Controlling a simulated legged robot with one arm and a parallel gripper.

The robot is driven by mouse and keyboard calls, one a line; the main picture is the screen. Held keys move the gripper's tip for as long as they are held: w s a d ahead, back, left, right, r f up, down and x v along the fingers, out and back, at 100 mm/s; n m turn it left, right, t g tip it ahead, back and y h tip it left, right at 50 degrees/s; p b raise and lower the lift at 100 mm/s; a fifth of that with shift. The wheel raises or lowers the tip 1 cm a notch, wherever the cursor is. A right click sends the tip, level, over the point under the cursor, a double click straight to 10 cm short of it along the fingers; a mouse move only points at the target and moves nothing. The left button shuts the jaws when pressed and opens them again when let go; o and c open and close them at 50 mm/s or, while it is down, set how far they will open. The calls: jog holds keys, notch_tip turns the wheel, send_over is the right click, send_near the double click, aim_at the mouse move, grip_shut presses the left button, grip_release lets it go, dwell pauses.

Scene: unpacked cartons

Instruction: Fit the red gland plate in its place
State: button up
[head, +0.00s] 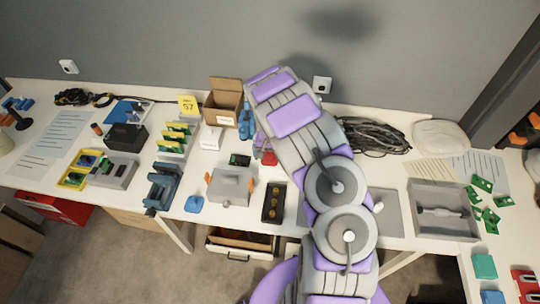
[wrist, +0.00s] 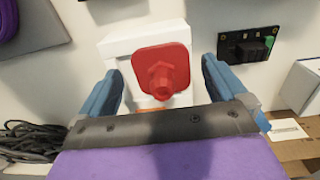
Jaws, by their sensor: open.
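The red gland plate (wrist: 160,70) shows in the wrist view as a rounded square with a hexagonal boss in its middle. It sits against a white block or stand (wrist: 118,48). My gripper (wrist: 162,72) is open, with one blue finger on each side of the plate and gaps between fingers and plate. In the head view only a bit of red (head: 268,158) shows beside my arm, which hides most of the gripper. A grey enclosure (head: 230,188) with orange side parts stands nearby on the bench; I cannot tell whether the plate's place is on it.
A small dark circuit board (wrist: 250,45) lies beside the gripper. An open carton (head: 224,102) and a white box (head: 210,138) stand behind. A black tray (head: 272,203) is near the front edge. Cables (head: 372,136) and a grey bin (head: 443,211) are to the right.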

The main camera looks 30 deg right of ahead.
aim_at(270, 153)
notch_tip(270, 153, up, 17)
jog(key=p, duration=0.3)
jog(key=shift+r, duration=0.1)
dwell(0.4)
